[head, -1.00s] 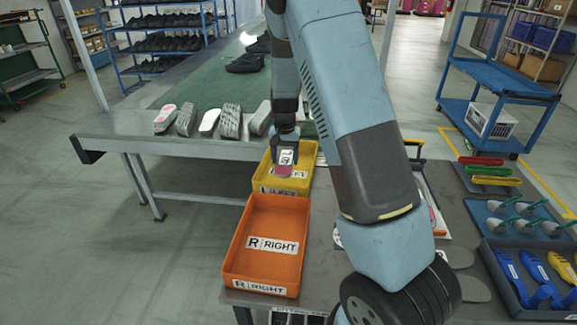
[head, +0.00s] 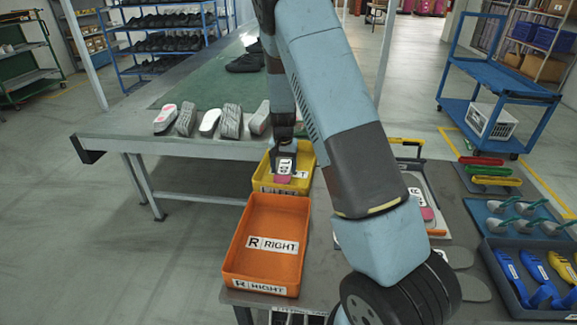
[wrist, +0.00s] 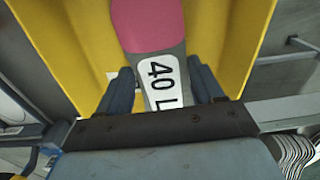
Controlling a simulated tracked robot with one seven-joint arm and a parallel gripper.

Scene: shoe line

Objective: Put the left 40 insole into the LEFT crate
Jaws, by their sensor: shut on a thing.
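The left 40 insole (wrist: 160,68) is grey with a pink end and a white label reading "40 L" in the wrist view. My gripper (wrist: 163,88) is shut on it, one finger on each side of the labelled end. In the head view the insole (head: 284,168) hangs from my gripper (head: 284,152) over the yellow LEFT crate (head: 262,187). The yellow crate wall (wrist: 65,35) fills much of the wrist view behind the insole. Whether the insole touches the crate floor is hard to tell.
The orange RIGHT crate (head: 268,236) stands in front of the yellow crate and looks empty. Several shoe soles (head: 209,122) lie along the bench edge behind. A tray (head: 423,198) with insoles is right of the crates, partly behind my arm. Coloured tools lie farther right.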

